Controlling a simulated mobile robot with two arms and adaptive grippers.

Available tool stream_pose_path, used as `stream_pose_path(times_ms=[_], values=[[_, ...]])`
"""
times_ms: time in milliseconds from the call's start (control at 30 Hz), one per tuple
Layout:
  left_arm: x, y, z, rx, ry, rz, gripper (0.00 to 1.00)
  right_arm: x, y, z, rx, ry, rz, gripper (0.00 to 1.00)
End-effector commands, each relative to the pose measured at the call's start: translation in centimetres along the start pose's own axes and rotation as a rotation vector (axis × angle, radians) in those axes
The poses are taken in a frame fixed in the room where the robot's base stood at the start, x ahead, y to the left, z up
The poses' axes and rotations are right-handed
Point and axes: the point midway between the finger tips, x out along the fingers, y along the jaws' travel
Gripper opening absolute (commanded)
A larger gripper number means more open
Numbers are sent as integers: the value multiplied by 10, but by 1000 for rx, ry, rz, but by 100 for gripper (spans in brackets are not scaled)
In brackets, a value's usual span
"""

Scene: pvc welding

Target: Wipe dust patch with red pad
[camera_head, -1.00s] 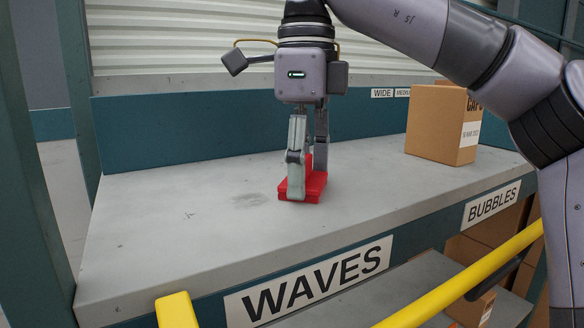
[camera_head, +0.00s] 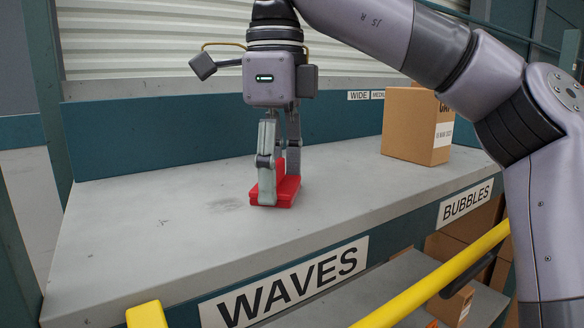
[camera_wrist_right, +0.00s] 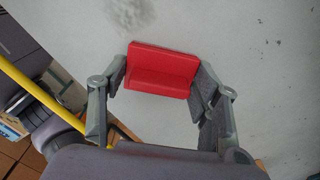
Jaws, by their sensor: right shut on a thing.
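The red pad (camera_head: 288,188) has a flat base and a raised block as handle. It sits on or just above the grey shelf top; I cannot tell if it touches. My right gripper (camera_head: 279,178) points down and is shut on the pad's raised part. In the right wrist view the red pad (camera_wrist_right: 162,70) lies between the two fingers (camera_wrist_right: 160,82). The dust patch (camera_head: 225,204) is a faint dark smudge just left of the pad in the head view. In the wrist view the dust patch (camera_wrist_right: 130,16) shows beyond the pad's upper left edge. My left gripper is not in view.
The shelf top (camera_head: 130,235) is mostly bare, with small dark specks. A cardboard box (camera_head: 405,125) stands at its right. A yellow rail (camera_head: 440,275) runs in front, and lower boxes (camera_head: 455,305) sit beneath. A teal back panel (camera_head: 150,143) closes the rear.

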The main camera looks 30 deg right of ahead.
Motion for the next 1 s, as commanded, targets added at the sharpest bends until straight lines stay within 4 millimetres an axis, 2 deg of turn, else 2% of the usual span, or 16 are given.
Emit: stream_pose_path(times_ms=[1000], values=[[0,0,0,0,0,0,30,1,43,43,-1,0,0,35]])
